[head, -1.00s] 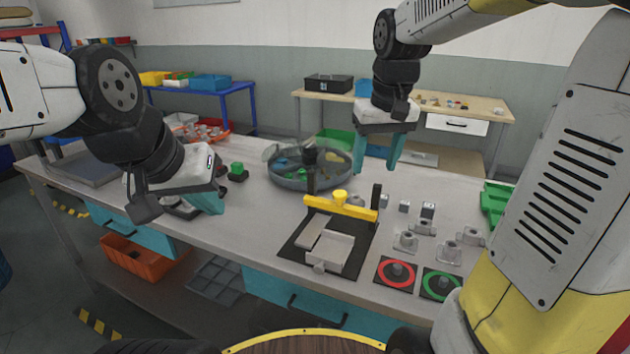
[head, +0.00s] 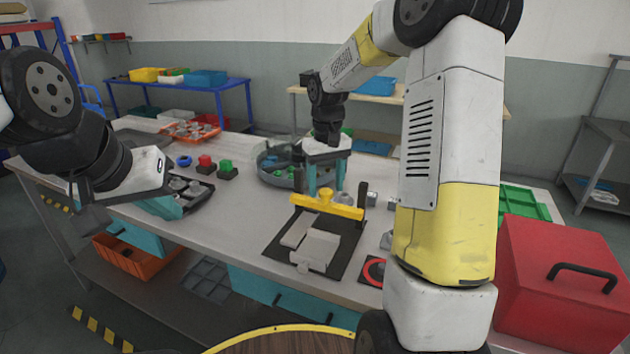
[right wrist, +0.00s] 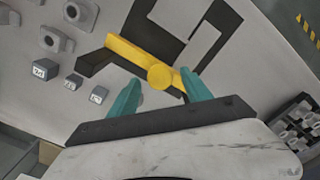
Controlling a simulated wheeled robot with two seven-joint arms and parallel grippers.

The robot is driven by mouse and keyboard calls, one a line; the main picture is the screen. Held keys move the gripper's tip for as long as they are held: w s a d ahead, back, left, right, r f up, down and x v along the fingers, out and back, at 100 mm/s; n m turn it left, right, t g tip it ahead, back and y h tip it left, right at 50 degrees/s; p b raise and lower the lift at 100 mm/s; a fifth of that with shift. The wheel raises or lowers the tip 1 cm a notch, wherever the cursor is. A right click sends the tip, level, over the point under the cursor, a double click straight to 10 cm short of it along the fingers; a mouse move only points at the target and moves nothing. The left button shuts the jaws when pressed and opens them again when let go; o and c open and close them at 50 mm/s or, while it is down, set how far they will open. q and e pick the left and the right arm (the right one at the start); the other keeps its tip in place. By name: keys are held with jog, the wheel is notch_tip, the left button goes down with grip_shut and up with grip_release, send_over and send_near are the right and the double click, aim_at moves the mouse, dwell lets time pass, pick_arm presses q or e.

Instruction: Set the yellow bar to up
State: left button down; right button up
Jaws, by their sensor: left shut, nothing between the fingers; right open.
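The yellow bar (head: 334,207) with a round yellow knob lies across two black posts above a black base plate (head: 343,261), at its far end. The bar also shows in the right wrist view (right wrist: 133,55), its knob between the fingertips in the picture. My right gripper (head: 326,191) is open with teal fingers pointing down, just behind and above the knob; I cannot tell if it touches. It also shows in the right wrist view (right wrist: 161,88). My left gripper (head: 163,212) is shut and empty, at the left over a dark tray.
A round grey tank (head: 264,174) stands behind the bar. Red (head: 205,164) and green (head: 226,169) buttons are to its left. Small grey blocks and metal parts stand right of the bar. A red toolbox (head: 558,281) is at the far right.

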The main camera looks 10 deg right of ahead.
jog(key=shift+f, duration=0.4)
grip_shut()
dwell(1.2)
